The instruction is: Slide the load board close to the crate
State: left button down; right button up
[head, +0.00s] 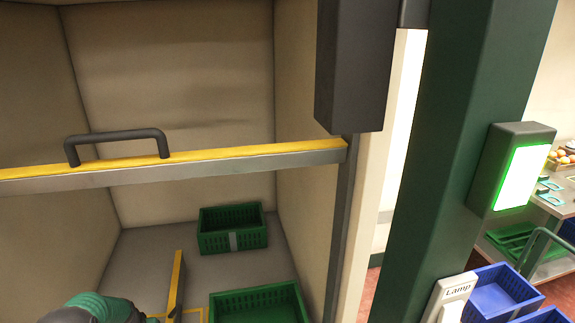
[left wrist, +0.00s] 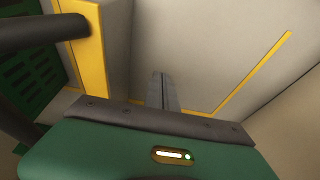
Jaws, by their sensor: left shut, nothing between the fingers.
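The load board (head: 178,284) appears as an upright panel with a yellow edge, low in the head view. A green crate (head: 258,304) stands to its right, with a gap of floor between them. In the left wrist view the yellow-edged board (left wrist: 92,45) is at upper left, with a dark bar on it. My left gripper (left wrist: 162,80) is shut and empty, to the right of the board in that view, and looks apart from it. In the head view only my left arm shows at the lower left; its fingertips are hidden. My right gripper is out of view.
Another green crate (head: 232,229) stands farther back in the bay. A yellow-topped bar (head: 230,160) with a dark handle (head: 115,143) crosses the bay's front. A green post (head: 440,160) and blue crates (head: 500,292) are to the right. Yellow lines mark the floor.

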pick_arm(q)
jog(key=shift+w+d, duration=0.1)
jog(key=shift+d, duration=0.05)
jog(key=shift+d+r, duration=0.1)
jog(key=shift+d, duration=0.15)
jog(key=shift+w+d, duration=0.25)
jog(key=shift+d, duration=0.25)
jog(key=shift+d, duration=0.25)
